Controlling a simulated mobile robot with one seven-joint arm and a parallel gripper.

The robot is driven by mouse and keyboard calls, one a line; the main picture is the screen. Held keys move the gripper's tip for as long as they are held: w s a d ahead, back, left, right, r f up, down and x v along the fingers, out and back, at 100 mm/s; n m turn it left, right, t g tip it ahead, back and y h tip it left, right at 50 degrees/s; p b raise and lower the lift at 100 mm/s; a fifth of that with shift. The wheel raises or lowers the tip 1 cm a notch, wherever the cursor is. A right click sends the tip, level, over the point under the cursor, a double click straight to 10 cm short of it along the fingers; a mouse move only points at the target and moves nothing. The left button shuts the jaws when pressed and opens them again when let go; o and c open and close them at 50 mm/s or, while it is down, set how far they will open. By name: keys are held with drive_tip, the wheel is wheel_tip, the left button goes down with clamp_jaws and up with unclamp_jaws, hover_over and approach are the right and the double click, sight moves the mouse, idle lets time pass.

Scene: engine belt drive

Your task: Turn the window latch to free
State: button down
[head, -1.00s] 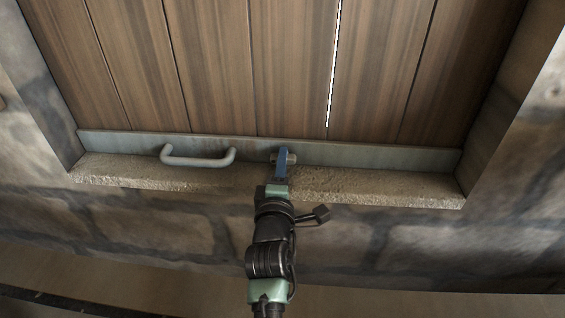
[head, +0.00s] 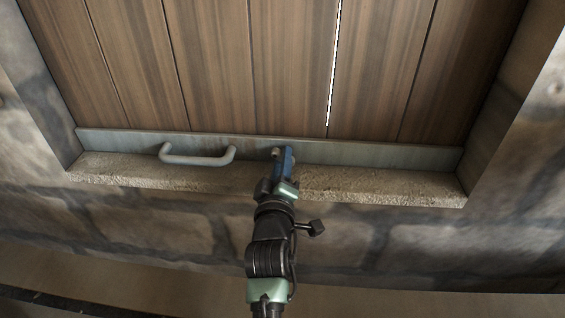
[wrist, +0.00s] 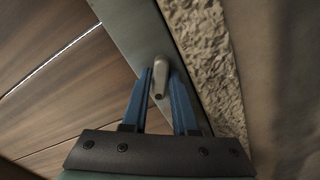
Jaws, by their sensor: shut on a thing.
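The window latch (wrist: 160,74) is a small pale grey lever on the grey metal rail (head: 380,155) along the bottom of the wooden shutter. In the wrist view, my gripper (wrist: 164,82) has its two blue fingers on either side of the latch, shut on it. In the head view, my gripper (head: 282,156) reaches the rail just right of the grey handle, and it hides most of the latch there.
A grey bar handle (head: 197,158) is fixed on the rail to the left of my gripper. A rough stone sill (head: 380,185) runs below the rail. Wooden planks (head: 220,70) fill the opening, with stone wall (head: 150,230) around it.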

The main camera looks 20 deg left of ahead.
drive_tip(key=m+b, duration=0.1)
drive_tip(key=m, duration=0.4)
drive_tip(key=shift+f+m, duration=0.1)
drive_tip(key=shift+m, duration=0.2)
drive_tip(key=m+b, duration=0.1)
drive_tip(key=m, duration=0.4)
drive_tip(key=shift+m, duration=0.4)
drive_tip(key=c, duration=1.1)
unclamp_jaws()
drive_tip(key=shift+o, duration=0.2)
drive_tip(key=shift+s, duration=0.1)
drive_tip(key=p+v, duration=0.1)
drive_tip(key=v, duration=1.2)
drive_tip(key=shift+p, duration=0.4)
drive_tip(key=shift+r, duration=0.2)
